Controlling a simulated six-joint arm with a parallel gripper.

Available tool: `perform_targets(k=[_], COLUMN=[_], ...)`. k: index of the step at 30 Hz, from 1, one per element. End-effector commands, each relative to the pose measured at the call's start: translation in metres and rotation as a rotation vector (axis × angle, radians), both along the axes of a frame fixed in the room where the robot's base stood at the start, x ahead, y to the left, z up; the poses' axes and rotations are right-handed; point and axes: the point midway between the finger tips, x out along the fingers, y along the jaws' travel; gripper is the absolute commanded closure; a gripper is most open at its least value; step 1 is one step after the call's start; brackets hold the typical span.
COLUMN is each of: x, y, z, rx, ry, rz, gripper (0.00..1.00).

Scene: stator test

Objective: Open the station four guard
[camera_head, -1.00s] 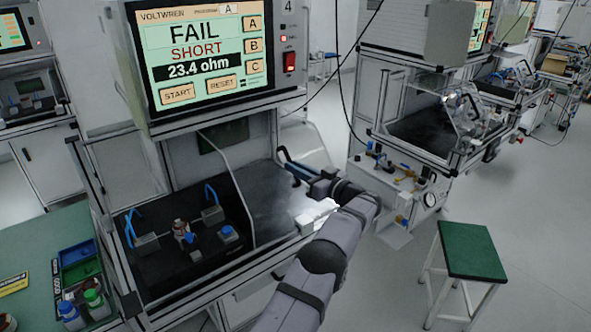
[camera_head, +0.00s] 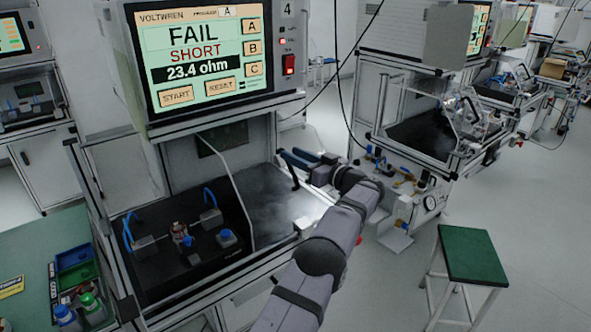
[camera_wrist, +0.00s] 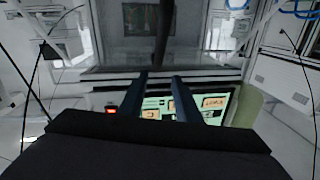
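Station four (camera_head: 289,7) is at the centre left in the head view, its screen (camera_head: 198,50) reading FAIL, SHORT, 23.4 ohm. A thin curved pale edge (camera_head: 238,190), apparently the side of its clear guard, crosses the bay. The guard's full outline and position are hard to tell. My gripper (camera_head: 293,158) is at the bay's right side, below the screen housing. In the wrist view my gripper (camera_wrist: 161,80) has two dark fingers apart, with a gap between them. A blurred dark bar (camera_wrist: 164,32) lies beyond the tips; whether it is the guard's handle or touches them is unclear.
A black fixture bed (camera_head: 165,275) holds a small copper part (camera_head: 180,234) and blue-topped blocks. A green bench (camera_head: 25,240) with bottles is at left. A green stool (camera_head: 470,254) stands at right. Pneumatic fittings (camera_head: 400,180) and a neighbouring station are behind my arm.

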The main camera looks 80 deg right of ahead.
Motion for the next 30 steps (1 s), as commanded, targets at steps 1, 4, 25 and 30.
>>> perform_targets(k=[1,4,25,30], x=[0.0,0.0,0.0,0.0], y=[0.0,0.0,0.0,0.0], z=[0.008,0.024,0.05,0.049], rx=[-0.002,-0.004,0.001,-0.018], ry=[0.002,0.002,-0.001,0.014], rz=[0.0,0.0,0.0,0.0], gripper=[0.7,0.7,0.7,0.7])
